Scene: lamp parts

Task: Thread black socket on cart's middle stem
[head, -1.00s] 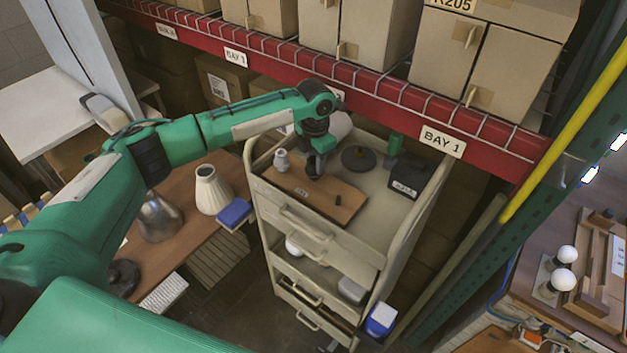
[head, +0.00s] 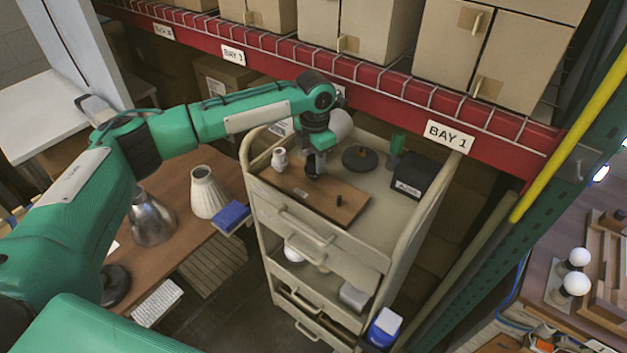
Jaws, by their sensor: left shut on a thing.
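The tan cart (head: 401,230) stands in the middle of the head view. A brown wooden board (head: 330,204) lies on its top. My left gripper (head: 314,163) points down over the board's middle and is shut on the black socket (head: 313,171), of which only a little shows. The middle stem is hidden beneath or inside it, so I cannot tell how far the socket is seated. A white socket (head: 279,159) stands upright at the board's left end. A short black stem (head: 339,200) stands toward its right end. My right gripper is not in view.
On the cart top, a round black base (head: 360,158) and a black box (head: 410,178) sit behind the board. A red shelf beam (head: 390,103) runs close behind my wrist. A table with a ribbed cream shade (head: 207,193) is at left.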

